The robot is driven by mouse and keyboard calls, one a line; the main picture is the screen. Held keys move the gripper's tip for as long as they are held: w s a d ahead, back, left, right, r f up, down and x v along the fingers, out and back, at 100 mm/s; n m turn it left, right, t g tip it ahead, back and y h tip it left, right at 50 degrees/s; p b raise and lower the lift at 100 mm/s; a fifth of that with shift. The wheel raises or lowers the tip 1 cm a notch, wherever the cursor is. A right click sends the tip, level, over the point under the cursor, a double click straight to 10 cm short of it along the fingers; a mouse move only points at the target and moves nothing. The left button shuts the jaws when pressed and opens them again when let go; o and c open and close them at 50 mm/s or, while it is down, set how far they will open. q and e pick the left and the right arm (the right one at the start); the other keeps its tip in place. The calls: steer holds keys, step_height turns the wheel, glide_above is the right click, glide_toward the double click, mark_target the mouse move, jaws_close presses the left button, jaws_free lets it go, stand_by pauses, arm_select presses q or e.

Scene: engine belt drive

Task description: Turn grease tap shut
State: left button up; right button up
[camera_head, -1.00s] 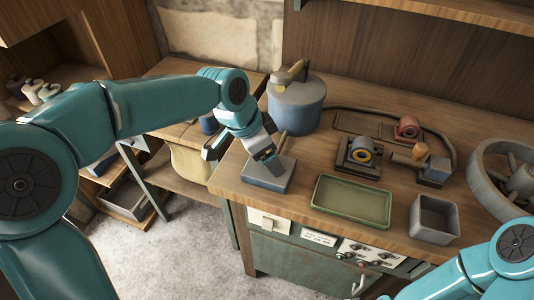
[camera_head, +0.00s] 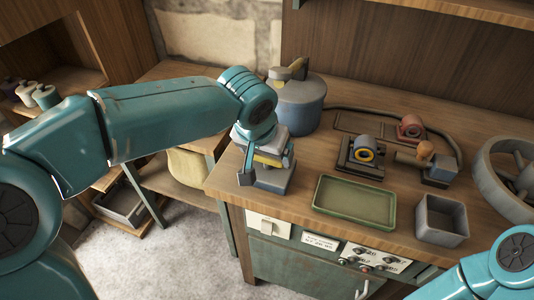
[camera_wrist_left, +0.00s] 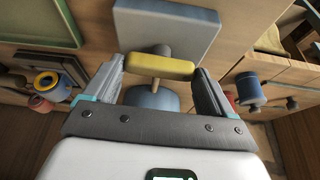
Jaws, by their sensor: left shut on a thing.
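The grease tap has a yellow bar handle (camera_head: 266,160) on a short stem above a square grey base (camera_head: 277,182), at the bench's left front corner. In the left wrist view the yellow handle (camera_wrist_left: 160,66) lies crosswise between my fingers, with the grey base (camera_wrist_left: 168,28) beyond it. My left gripper (camera_head: 264,168) points down over the tap. It is shut on the handle, one finger at each end (camera_wrist_left: 160,80). In the head view the wrist hides part of the tap. My right arm shows at lower right, but its gripper is out of view.
A blue-grey pot (camera_head: 300,105) with a yellowish lever on top stands close behind the tap. A green tray (camera_head: 354,222) and an open grey box (camera_head: 441,220) lie to the right.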

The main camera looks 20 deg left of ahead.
arm_select(q)
steer(key=shift+n, duration=0.3)
steer(key=o, duration=0.8)
steer(key=shift+s, duration=0.1)
steer(key=shift+o, duration=0.2)
steer(key=shift+r, duration=0.3)
steer(key=p+v, duration=0.2)
steer(key=v, duration=1.3)
steer(key=shift+s+d+r+p, duration=0.15)
steer(key=shift+r+p, duration=0.2)
